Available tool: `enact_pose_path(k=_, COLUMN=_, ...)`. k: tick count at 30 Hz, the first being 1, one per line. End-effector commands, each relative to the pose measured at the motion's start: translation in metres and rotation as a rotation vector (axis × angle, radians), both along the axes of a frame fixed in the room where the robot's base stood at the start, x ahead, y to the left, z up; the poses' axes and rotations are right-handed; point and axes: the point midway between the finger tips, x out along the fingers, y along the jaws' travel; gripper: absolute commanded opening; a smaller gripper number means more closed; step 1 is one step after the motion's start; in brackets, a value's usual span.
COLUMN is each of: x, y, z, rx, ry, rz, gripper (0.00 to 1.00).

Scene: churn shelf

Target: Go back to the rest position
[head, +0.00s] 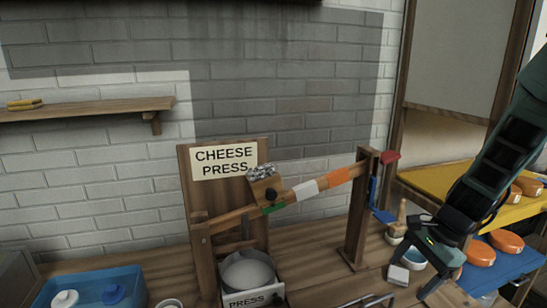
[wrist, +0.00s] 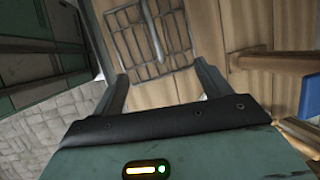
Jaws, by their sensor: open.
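My gripper (head: 411,268) is at the right of the head view, pointing down over the wooden bench, beside the right post of the cheese press (head: 196,165). In the wrist view my gripper (wrist: 163,82) has its two fingers wide apart, with nothing held between them. A dark wire rack (wrist: 135,35) on the bench shows beyond the fingers, with a pale bar over it. The press lever (head: 312,187), with white, orange and green bands, slopes up to the right and carries a block with a dark knob. The pot (head: 247,272) stands under the lever.
A blue tub (head: 95,287) with white and blue items is at the lower left. Orange cheese rounds (head: 506,240) sit on blue and yellow surfaces at the right, close to my arm. A wall shelf (head: 85,109) is at the upper left.

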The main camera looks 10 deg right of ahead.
Motion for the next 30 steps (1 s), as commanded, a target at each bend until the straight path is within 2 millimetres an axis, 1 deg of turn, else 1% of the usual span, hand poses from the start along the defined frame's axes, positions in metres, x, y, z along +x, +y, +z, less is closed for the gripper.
enact_pose_path(k=1, x=-0.003, y=0.026, z=0.009, rx=-0.011, ry=-0.024, rz=0.123, gripper=0.77)
enact_pose_path(k=2, x=-0.006, y=0.042, z=0.015, rx=-0.02, ry=-0.04, rz=0.206, gripper=0.77)
enact_pose_path(k=3, x=-0.013, y=0.066, z=0.024, rx=-0.032, ry=-0.063, rz=0.333, gripper=0.77)
enact_pose_path(k=4, x=-0.02, y=0.084, z=0.03, rx=-0.044, ry=-0.084, rz=0.439, gripper=0.77)
enact_pose_path(k=5, x=-0.029, y=0.103, z=0.037, rx=-0.056, ry=-0.105, rz=0.553, gripper=0.77)
enact_pose_path(k=6, x=-0.042, y=0.127, z=0.045, rx=-0.073, ry=-0.134, rz=0.706, gripper=0.77)
enact_pose_path(k=8, x=-0.065, y=0.157, z=0.056, rx=-0.101, ry=-0.177, rz=0.935, gripper=0.77)
enact_pose_path(k=9, x=-0.082, y=0.175, z=0.062, rx=-0.121, ry=-0.205, rz=1.087, gripper=0.77)
enact_pose_path(k=11, x=-0.108, y=0.196, z=0.07, rx=-0.152, ry=-0.248, rz=1.305, gripper=0.77)
enact_pose_path(k=12, x=-0.124, y=0.207, z=0.075, rx=-0.174, ry=-0.275, rz=1.439, gripper=0.77)
enact_pose_path(k=15, x=-0.159, y=0.224, z=0.083, rx=-0.223, ry=-0.33, rz=1.728, gripper=0.77)
enact_pose_path(k=18, x=-0.182, y=0.231, z=0.088, rx=-0.263, ry=-0.37, rz=1.928, gripper=0.77)
enact_pose_path(k=19, x=-0.186, y=0.232, z=0.089, rx=-0.272, ry=-0.379, rz=1.968, gripper=0.77)
enact_pose_path(k=21, x=-0.194, y=0.234, z=0.09, rx=-0.288, ry=-0.392, rz=2.037, gripper=0.77)
enact_pose_path(k=23, x=-0.197, y=0.235, z=0.091, rx=-0.295, ry=-0.398, rz=2.069, gripper=0.77)
enact_pose_path(k=30, x=-0.198, y=0.234, z=0.091, rx=-0.297, ry=-0.399, rz=2.076, gripper=0.77)
